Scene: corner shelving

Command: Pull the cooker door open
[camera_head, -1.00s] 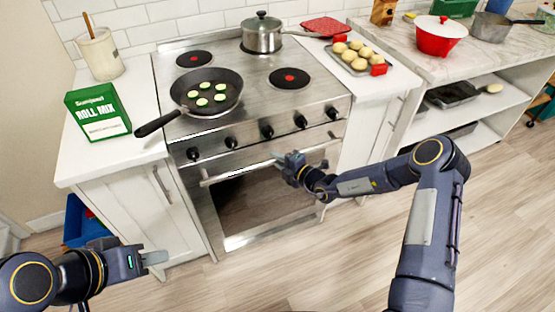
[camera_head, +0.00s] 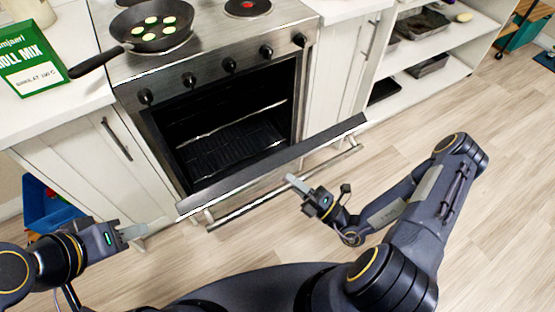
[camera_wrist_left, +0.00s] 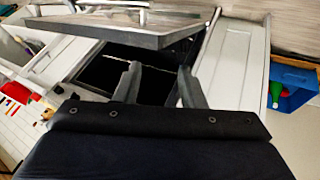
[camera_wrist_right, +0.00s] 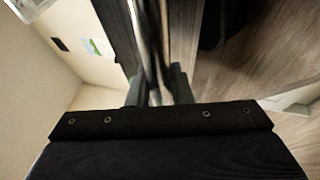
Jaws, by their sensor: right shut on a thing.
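The cooker door (camera_head: 270,165) is swung down and out from the cooker (camera_head: 200,75). It is partly open, and the dark oven cavity with a rack (camera_head: 235,140) shows behind it. The silver door handle (camera_head: 245,209) runs along the door's outer side. My right gripper (camera_head: 294,184) is shut on this handle; the right wrist view shows the bar (camera_wrist_right: 153,60) passing between its fingers. My left gripper (camera_head: 135,232) is open and empty, low at the left, apart from the door. The left wrist view shows its two spread fingers (camera_wrist_left: 158,82).
A pan with green slices (camera_head: 150,28) stands on the hob, its handle pointing left. A blue bin (camera_head: 45,208) is on the floor at the left. Open shelves (camera_head: 440,60) stand at the right.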

